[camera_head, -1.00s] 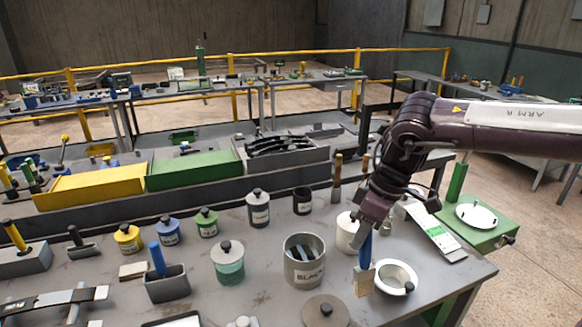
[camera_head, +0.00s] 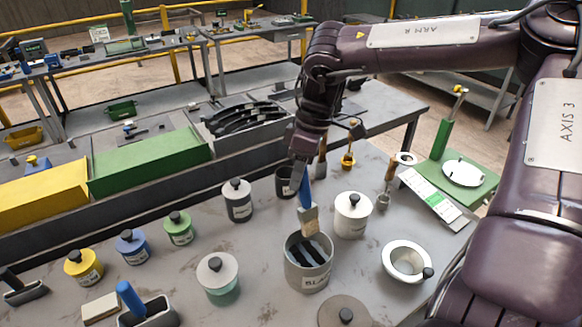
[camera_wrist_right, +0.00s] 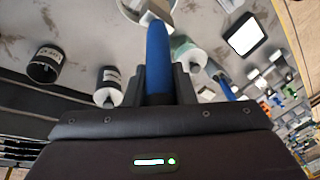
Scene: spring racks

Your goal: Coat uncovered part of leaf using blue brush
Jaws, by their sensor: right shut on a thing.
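My right gripper (camera_head: 301,163) is shut on the handle of a blue brush (camera_head: 306,188). The brush hangs upright, its pale bristle end (camera_head: 309,220) at the far rim of the open grey pot labelled BLACK (camera_head: 308,277). I cannot tell whether the bristles touch it. Dark strips show inside the pot. In the right wrist view, the blue handle (camera_wrist_right: 158,60) stands between the dark fingers (camera_wrist_right: 163,85). Several dark curved leaves lie in a grey rack (camera_head: 215,143) at the back. No leaf shows at the front of the bench now. My left gripper is out of view.
A white lidded jar (camera_head: 352,216) stands right of the pot, and a white bowl (camera_head: 407,262) lies farther right. A loose lid (camera_head: 344,312) is in front. Another blue-handled tool (camera_head: 131,299) stands in a grey holder (camera_head: 150,314) at the lower left. Several lidded jars line the bench.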

